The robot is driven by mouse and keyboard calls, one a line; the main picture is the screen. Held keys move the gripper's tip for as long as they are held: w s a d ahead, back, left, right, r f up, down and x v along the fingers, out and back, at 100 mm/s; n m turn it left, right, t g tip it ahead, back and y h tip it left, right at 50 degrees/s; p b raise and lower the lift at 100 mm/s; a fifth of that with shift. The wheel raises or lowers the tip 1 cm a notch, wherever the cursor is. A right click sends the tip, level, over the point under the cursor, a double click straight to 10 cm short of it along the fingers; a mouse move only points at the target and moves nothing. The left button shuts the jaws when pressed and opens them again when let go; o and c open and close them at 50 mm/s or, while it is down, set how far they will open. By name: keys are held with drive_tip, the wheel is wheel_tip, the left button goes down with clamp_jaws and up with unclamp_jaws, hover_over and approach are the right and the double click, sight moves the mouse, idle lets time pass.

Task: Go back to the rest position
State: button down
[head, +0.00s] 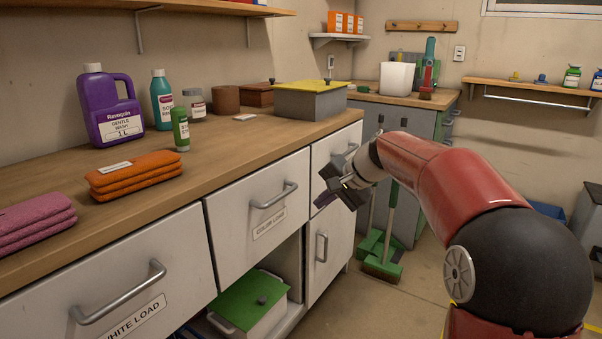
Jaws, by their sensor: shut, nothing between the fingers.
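My gripper (332,187) is in the head view, at the end of my red arm, in front of the cabinet's right-hand drawers. Its dark fingers point down and left, and they are shut with nothing held. It appears near the upper right drawer handle (346,153); I cannot tell whether it touches the cabinet. My arm reaches in from the lower right and hides part of the floor and back area.
The wooden counter (225,150) holds a purple bottle (108,108), orange towels (134,174) and a grey box (309,102). The color load drawer (258,213) is shut. A green-lidded box (248,305) sits below. Green brooms (384,255) stand behind my gripper.

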drive_tip(key=s+d+f+n+h, duration=0.2)
drive_tip(key=s, duration=0.9)
drive_tip(key=s+d+f+n+h, duration=0.2)
drive_tip(key=s+d+f, duration=0.1)
drive_tip(key=s, duration=0.9)
drive_tip(key=s+d+f+n+h, duration=0.2)
drive_tip(key=s+d+f, duration=0.1)
drive_tip(key=s, duration=0.8)
drive_tip(key=shift+s+f+h, duration=0.15)
drive_tip(key=shift+s+h, duration=0.2)
drive_tip(key=shift+h, duration=0.05)
